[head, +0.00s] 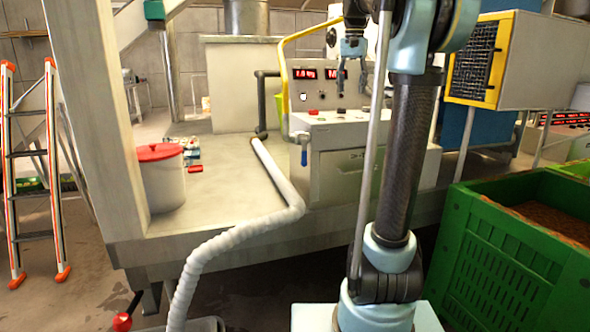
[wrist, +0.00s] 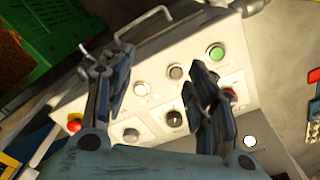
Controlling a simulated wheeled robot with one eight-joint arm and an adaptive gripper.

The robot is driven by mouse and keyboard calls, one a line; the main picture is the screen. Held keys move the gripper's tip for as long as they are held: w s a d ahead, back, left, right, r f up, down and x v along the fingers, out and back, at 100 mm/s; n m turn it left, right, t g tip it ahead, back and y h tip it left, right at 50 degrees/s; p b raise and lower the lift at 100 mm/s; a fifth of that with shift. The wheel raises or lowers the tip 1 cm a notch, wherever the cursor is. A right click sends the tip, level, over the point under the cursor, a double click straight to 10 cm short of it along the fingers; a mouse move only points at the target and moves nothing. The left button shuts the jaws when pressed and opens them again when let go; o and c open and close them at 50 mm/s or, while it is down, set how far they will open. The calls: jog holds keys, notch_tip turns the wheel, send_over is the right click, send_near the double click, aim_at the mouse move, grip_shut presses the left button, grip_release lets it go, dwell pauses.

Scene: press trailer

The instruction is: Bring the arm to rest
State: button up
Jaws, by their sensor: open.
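My gripper (head: 352,50) hangs high in the head view, fingers pointing down, above a grey control box (head: 335,160). In the wrist view its two dark fingers (wrist: 163,78) are spread apart with nothing between them. My arm rises from its base at the lower middle and bends over at the top right. Under the fingers, the wrist view shows the light panel (wrist: 185,45) with a green button (wrist: 217,53), several knobs and a red button (wrist: 74,125). The gap between fingertips and panel is hard to judge.
Behind the gripper stands a panel with red displays (head: 306,73). A yellow pipe (head: 283,75) rises to its left. A green crate (head: 510,255) is at the right. A red-lidded bucket (head: 162,180) and a pale hose (head: 225,240) are left. An orange ladder (head: 8,170) stands far left.

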jog(key=s+f+n, duration=0.1)
jog(key=s+f, duration=0.9)
jog(key=f, duration=0.3)
jog(key=s+f+n+t, duration=0.1)
jog(key=s+f+n, duration=0.1)
jog(key=s+f, duration=0.9)
jog(key=s+f+n+t, duration=0.1)
jog(key=s+f+n, duration=0.1)
jog(key=s+f, duration=0.9)
notch_tip(320, 180, down, 6)
jog(key=shift+w+f, duration=0.2)
jog(key=shift+w, duration=0.25)
jog(key=shift+c, duration=0.2)
